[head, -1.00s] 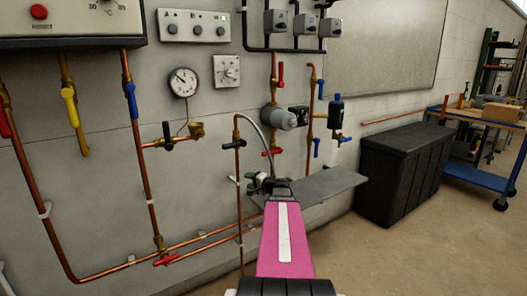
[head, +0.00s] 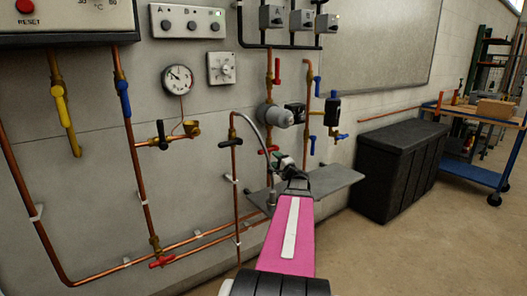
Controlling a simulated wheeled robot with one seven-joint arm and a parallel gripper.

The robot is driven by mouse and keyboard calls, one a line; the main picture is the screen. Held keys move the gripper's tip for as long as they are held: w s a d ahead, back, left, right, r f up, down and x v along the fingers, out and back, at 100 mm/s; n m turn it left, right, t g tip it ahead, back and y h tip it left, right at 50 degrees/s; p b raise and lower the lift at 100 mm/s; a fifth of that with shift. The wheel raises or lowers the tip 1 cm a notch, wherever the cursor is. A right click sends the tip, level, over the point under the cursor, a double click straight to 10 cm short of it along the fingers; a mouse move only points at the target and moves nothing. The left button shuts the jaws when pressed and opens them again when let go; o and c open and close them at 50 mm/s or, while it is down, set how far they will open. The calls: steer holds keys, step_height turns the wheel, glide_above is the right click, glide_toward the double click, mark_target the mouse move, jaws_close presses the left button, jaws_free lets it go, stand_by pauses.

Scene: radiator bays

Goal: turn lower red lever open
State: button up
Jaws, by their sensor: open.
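A red lever (head: 268,150) sits on the copper pipe below the grey pump (head: 275,116); it lies roughly crosswise to the pipe. Another red lever (head: 163,261) lies low at the left, at the foot of a vertical pipe and roughly crosswise to it. A third red lever (head: 277,70) points along the pipe above the pump. My gripper (head: 283,160) is at the end of my pink arm, in front of the wall, just below and right of the lever under the pump in the picture. It looks empty and open; its fingers are small and partly hidden. I cannot tell its depth from the lever.
A grey shelf (head: 335,181) juts from the wall behind my arm. A hose (head: 258,134) curves down beside my gripper. A black chest (head: 400,172) and a blue cart (head: 470,172) stand at the right. The floor in front is clear.

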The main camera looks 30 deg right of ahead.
mark_target(267, 152)
steer(key=x, duration=1)
steer(key=shift+w, duration=0.2)
steer(key=shift+a, duration=0.1)
jaws_close()
